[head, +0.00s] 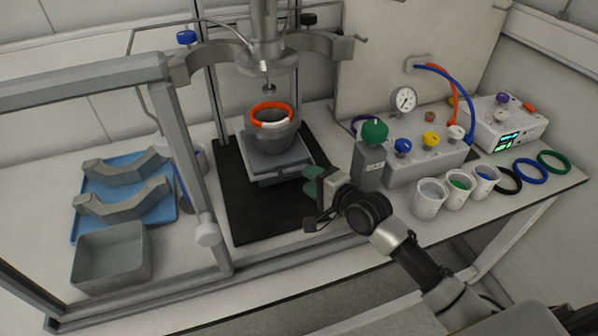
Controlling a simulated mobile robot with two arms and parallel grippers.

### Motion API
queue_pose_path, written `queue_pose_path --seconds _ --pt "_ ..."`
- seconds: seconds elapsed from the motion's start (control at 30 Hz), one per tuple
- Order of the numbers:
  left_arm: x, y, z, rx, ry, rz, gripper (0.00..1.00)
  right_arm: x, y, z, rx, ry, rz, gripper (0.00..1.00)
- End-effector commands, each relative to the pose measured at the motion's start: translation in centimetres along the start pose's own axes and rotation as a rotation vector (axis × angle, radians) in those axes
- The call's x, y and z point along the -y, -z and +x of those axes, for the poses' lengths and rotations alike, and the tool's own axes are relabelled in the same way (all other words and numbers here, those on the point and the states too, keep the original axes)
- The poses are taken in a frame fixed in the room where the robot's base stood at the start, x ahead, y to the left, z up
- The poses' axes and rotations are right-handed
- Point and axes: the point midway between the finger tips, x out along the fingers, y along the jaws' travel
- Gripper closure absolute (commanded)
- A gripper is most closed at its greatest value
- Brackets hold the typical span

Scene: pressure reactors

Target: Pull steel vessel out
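The steel vessel (272,138) stands upright on a grey square block (277,167) under the reactor head (266,55). An orange ring (270,107) with a white section in front sits around its rim. The vessel is apart from the head, and a short shaft hangs above its opening. My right gripper (312,186) is to the lower right of the block, over the right edge of the black mat. It does not touch the vessel. Its green fingertips are small and angled away, so I cannot tell the gap between them. My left gripper is not in view.
A grey frame post (193,165) stands left of the black mat (262,222). Clamp halves (125,200) lie on a blue tray, with a grey bin (110,257) in front. A valve box (430,160), cups (430,197) and rings fill the right side.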

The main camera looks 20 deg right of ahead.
Motion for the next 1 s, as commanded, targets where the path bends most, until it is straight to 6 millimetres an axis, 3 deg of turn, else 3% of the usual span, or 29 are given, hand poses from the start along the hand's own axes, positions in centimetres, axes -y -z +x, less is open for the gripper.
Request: queue_pose_path --seconds 0.1,0.23,0.63,0.87,1.0 --pt "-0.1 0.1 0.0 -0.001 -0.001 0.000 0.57 0.1 0.0 2.2 0.000 0.000 0.000 0.63" --pt "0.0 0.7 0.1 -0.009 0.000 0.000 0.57 0.0 0.0 3.6 -0.001 0.000 -0.001 0.63" --pt "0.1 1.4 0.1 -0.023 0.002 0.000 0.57 -0.1 0.0 4.4 0.000 -0.002 -0.002 0.63" --pt "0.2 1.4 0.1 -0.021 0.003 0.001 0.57 -0.1 0.0 4.3 0.000 -0.002 -0.002 0.97" --pt "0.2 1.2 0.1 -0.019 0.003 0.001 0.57 -0.1 0.0 4.3 0.000 -0.002 -0.002 1.00"
